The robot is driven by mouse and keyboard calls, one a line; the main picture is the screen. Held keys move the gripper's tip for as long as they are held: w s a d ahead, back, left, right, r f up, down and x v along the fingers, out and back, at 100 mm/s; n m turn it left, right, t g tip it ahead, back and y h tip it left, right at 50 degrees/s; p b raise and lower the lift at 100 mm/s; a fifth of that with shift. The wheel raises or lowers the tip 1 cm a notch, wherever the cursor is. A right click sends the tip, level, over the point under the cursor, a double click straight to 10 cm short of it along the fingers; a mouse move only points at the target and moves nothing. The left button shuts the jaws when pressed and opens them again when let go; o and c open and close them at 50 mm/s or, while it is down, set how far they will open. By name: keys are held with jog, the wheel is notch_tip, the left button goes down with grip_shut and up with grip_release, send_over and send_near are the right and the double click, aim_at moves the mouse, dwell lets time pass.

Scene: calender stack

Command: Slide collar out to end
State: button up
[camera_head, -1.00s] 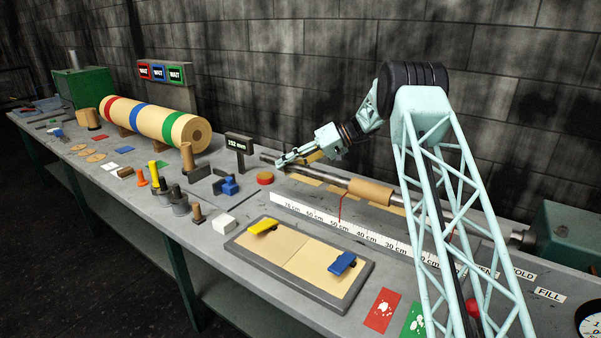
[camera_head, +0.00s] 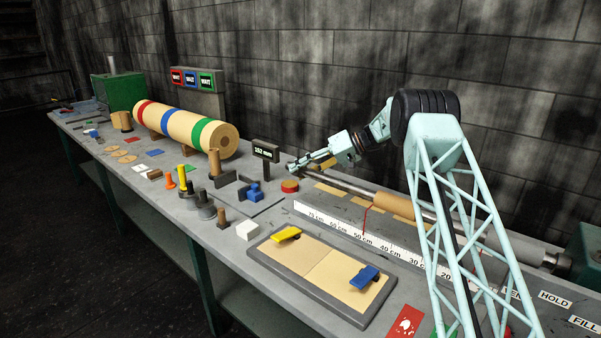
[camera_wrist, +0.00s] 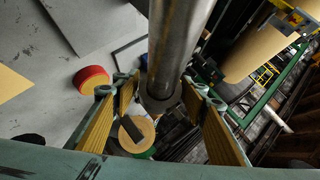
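A steel rod (camera_head: 345,186) runs along the bench behind the centimetre scale. My gripper (camera_head: 297,166) is at the rod's free left end, well left of the sleeve. In the wrist view the rod (camera_wrist: 180,40) passes between my two yellow-padded fingers (camera_wrist: 160,110). The fingers stand apart, with a gap on the left and the right finger very near the rod. A dark ring (camera_wrist: 158,98) shows at the rod's end; I cannot tell whether it is a separate collar.
The scale strip (camera_head: 375,238) lies in front of the rod. A red-rimmed disc (camera_head: 290,186) and a 152 mm display (camera_head: 266,151) stand near the rod's end. A large banded roll (camera_head: 185,128) lies farther left. A framed board (camera_head: 318,272) lies in front.

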dwell(0.3)
jog(key=v, duration=1.2)
dwell(0.5)
